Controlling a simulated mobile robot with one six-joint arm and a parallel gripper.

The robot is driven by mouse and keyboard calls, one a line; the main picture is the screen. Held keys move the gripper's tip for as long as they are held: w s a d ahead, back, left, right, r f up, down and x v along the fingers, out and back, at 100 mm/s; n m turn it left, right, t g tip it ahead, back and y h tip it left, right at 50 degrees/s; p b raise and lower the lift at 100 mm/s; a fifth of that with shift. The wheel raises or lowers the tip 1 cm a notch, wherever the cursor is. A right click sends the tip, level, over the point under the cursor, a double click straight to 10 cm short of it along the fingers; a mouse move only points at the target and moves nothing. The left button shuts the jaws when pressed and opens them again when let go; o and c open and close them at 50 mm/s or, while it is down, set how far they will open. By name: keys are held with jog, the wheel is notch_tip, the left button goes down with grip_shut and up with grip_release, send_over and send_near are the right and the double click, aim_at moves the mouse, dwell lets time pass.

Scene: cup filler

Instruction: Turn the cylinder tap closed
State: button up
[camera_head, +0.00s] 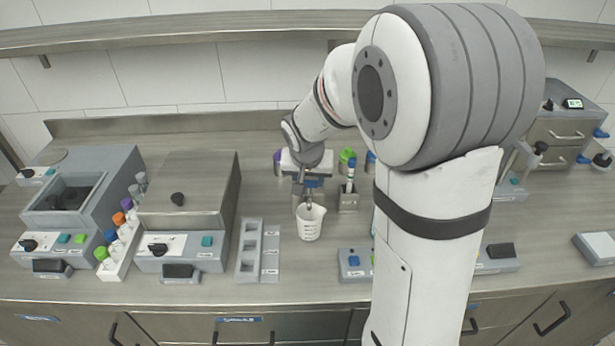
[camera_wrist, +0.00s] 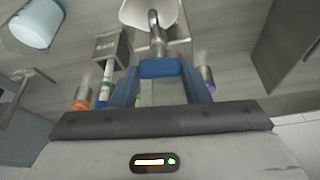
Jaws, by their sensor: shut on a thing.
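The tap's metal spout (camera_wrist: 156,35) stands upright in the wrist view, with the blue tap handle (camera_wrist: 160,68) just below it in the picture. My gripper (camera_wrist: 160,74) has its blue fingers on either side of this handle and is shut on it. In the head view my gripper (camera_head: 312,183) is at the tap, above a white beaker (camera_head: 310,225). The beaker stands upright under the spout, and its rim also shows in the wrist view (camera_wrist: 137,14). My wrist hides most of the tap body, and the handle's exact angle is hard to tell.
A small rack (camera_head: 348,201) with a tube stands right of the beaker. A grey slotted holder (camera_head: 248,262) and a lidded machine (camera_head: 185,185) are on the left. A control box (camera_head: 355,264) is near the front. My arm hides much of the right side.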

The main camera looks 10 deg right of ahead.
jog(key=shift+n+y+p, duration=0.3)
jog(key=shift+n+p, duration=0.15)
jog(key=shift+n, duration=0.35)
jog(key=o, duration=1)
jog(key=b+v, duration=0.1)
jog(key=v, duration=0.7)
